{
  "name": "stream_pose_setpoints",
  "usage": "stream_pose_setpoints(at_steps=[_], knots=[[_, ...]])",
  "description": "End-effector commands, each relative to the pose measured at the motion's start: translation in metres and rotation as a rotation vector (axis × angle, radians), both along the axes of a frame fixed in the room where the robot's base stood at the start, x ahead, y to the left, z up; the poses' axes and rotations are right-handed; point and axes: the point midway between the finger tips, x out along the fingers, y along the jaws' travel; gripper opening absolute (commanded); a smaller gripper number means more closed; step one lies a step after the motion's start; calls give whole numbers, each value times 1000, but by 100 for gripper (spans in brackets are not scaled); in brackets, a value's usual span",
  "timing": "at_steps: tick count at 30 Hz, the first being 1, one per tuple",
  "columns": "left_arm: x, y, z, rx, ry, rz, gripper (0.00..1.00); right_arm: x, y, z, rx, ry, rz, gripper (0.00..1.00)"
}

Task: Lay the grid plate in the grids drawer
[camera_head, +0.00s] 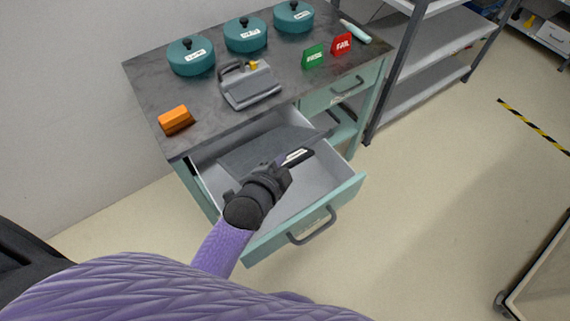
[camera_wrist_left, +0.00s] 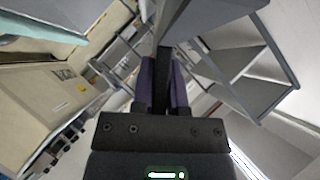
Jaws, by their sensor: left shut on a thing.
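My left gripper (camera_head: 281,166) is shut on the dark grey grid plate (camera_head: 256,146), over the open drawer (camera_head: 335,190). The plate appears as a flat dark sheet across the back half of the drawer opening. I cannot tell whether it touches the drawer floor. A small white label shows beside the gripper. In the left wrist view, the two purple fingers (camera_wrist_left: 163,85) close on a dark edge, and a grey sheet (camera_wrist_left: 205,14) spreads above them. The drawer's front has a grey handle and a label too small to read. My right gripper is not in view.
The worktop (camera_head: 150,80) carries teal lidded pots (camera_head: 190,57), a grey device (camera_head: 250,85), an orange block (camera_head: 175,120), a green card (camera_head: 313,55) and a red FAIL card (camera_head: 341,45). A closed drawer (camera_head: 340,90) sits at right.

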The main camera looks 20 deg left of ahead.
Motion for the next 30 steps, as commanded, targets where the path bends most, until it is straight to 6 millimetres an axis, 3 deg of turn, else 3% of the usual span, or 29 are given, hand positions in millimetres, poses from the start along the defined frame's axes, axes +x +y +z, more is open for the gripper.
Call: stream_pose_setpoints(at_steps=[1,9,21,30], knots=[[2,2,-11,2,-1,0,0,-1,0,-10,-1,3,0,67],[9,12,-46,1,-1,0,0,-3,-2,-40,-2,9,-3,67],[37,47,-75,2,-3,0,0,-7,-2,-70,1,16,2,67],[46,59,-82,0,-3,1,0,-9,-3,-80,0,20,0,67]])
